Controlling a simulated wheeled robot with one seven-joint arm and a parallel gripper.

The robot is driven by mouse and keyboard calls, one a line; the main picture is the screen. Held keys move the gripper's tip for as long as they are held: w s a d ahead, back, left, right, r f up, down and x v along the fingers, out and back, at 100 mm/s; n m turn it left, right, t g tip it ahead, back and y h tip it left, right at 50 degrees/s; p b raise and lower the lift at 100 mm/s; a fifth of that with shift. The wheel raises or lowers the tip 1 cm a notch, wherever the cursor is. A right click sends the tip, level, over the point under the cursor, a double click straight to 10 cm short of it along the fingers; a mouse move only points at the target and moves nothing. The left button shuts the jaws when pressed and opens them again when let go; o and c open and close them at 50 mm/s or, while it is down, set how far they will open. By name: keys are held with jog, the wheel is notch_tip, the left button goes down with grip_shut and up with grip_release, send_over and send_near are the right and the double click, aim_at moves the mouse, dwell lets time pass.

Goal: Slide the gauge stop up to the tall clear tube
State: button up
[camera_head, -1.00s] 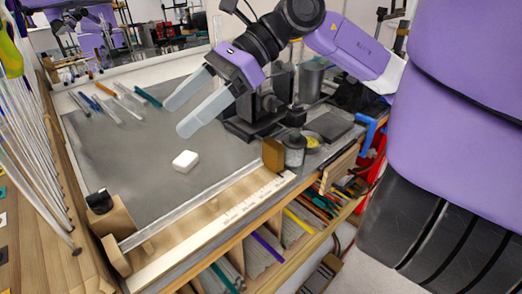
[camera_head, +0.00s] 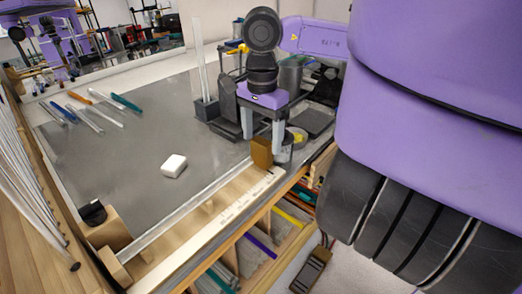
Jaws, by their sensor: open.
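The gauge stop, which looks to be the brown block (camera_head: 262,152), stands at the right end of the pale wooden gauge (camera_head: 215,215). My gripper (camera_head: 263,138) points down with its two pale fingers spread, close over the brown block. Whether a finger touches the block I cannot tell. A tall clear tube (camera_head: 199,50) stands upright in a dark holder (camera_head: 207,108) at the back. A long clear rod (camera_head: 185,210) lies along the gauge, from the wooden block (camera_head: 108,232) at its left end to near the brown block.
A white block (camera_head: 174,166) sits on the grey worktop (camera_head: 125,165). Several coloured and clear rods (camera_head: 85,108) lie at the back left. Upright rods line the left edge.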

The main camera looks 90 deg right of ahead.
aim_at(262, 152)
jog(key=shift+f+p, duration=0.35)
jog(key=shift+f, duration=2.05)
grip_shut()
